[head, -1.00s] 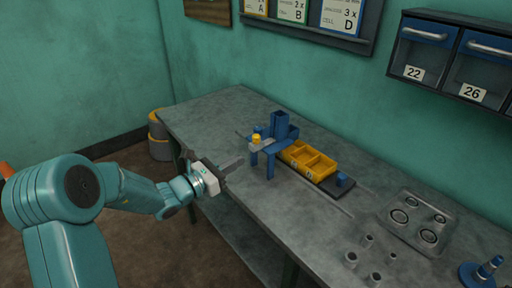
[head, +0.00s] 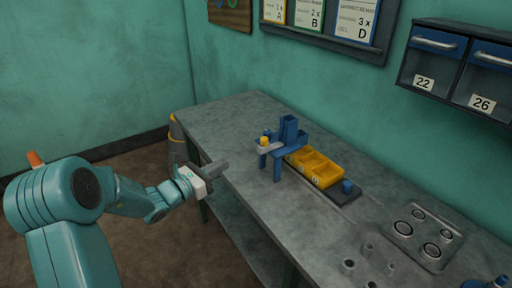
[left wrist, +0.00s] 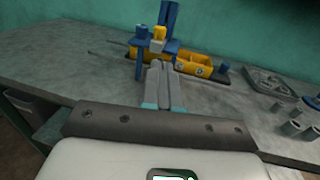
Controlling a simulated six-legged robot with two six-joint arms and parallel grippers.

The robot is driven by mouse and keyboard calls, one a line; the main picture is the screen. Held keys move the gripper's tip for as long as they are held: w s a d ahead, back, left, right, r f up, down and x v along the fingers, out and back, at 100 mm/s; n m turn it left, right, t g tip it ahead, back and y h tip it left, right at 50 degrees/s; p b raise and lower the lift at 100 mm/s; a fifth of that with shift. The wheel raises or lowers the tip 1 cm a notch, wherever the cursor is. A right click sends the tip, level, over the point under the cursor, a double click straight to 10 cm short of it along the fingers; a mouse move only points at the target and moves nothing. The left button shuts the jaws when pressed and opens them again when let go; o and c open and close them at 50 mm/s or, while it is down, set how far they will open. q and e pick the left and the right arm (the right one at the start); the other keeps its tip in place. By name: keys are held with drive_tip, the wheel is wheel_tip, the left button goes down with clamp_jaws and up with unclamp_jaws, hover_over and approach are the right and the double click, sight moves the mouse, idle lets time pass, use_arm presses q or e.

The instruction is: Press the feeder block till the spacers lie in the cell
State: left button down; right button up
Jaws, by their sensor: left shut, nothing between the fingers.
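The yellow knob also shows in the left wrist view (left wrist: 158,40). The yellow tray (head: 327,180) is divided into cells; I cannot make out spacers in them. My left gripper (head: 222,164) is shut and empty, left of the feeder and apart from it. In the left wrist view its closed fingers (left wrist: 158,66) point towards the feeder. My right gripper is not in view.
A grey plate with round recesses (head: 424,238) and several grey cylinders (head: 367,249) lie to the right. The bench (head: 225,120) behind the feeder is clear. Drawers (head: 436,62) hang on the wall.

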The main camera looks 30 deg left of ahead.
use_arm(q)
drive_tip(key=w+d+p, duration=0.2)
drive_tip(key=w+p, duration=0.2)
drive_tip(key=w, duration=0.9)
drive_tip(key=shift+w+d, duration=0.25)
drive_tip(key=shift+w, duration=0.05)
